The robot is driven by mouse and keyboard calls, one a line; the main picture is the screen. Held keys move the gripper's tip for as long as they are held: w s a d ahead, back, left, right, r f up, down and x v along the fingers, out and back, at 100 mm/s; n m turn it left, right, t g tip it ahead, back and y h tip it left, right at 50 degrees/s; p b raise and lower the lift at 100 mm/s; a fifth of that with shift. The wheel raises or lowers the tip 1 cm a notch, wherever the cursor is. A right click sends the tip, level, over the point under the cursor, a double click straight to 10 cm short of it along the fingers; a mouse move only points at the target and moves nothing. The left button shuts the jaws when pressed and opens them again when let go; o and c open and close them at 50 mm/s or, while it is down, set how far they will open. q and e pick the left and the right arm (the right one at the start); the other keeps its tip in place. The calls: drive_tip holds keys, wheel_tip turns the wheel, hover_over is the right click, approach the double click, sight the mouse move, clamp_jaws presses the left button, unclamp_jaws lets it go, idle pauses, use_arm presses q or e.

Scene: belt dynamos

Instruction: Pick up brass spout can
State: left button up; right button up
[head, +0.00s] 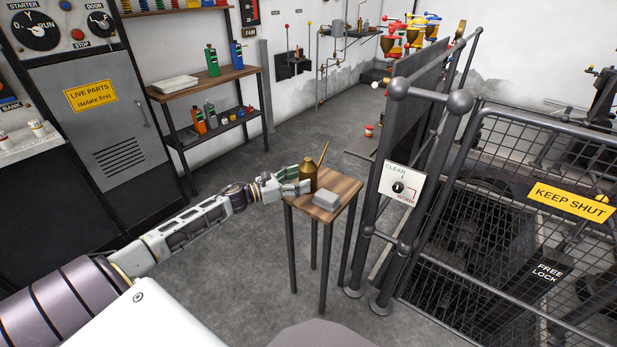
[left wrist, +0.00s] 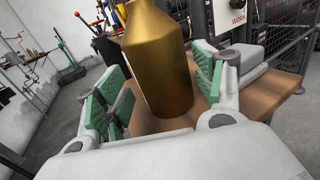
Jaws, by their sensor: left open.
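The brass spout can (head: 308,174) stands upright near the back left of a small wooden-topped table (head: 339,190), its thin spout pointing up. My left gripper (head: 295,179) reaches in from the left at the can. In the left wrist view the can's body (left wrist: 157,60) stands between the two green-padded fingers of the left gripper (left wrist: 160,95), which are open around it. Gaps show between the pads and the can, mainly on the left side. The can's top is cut off in that view. My right gripper is not in view.
A grey box (head: 326,201) sits on the same table, right in front of the can; it also shows in the left wrist view (left wrist: 245,58). A mesh guard fence (head: 470,220) and its posts stand close on the right. A bottle shelf (head: 205,82) is behind left. Floor around is clear.

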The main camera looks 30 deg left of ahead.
sight(309, 176)
use_arm(q)
drive_tip(key=shift+b+x, duration=0.3)
drive_tip(key=shift+x, duration=1.7)
drive_tip(key=c, duration=1.1)
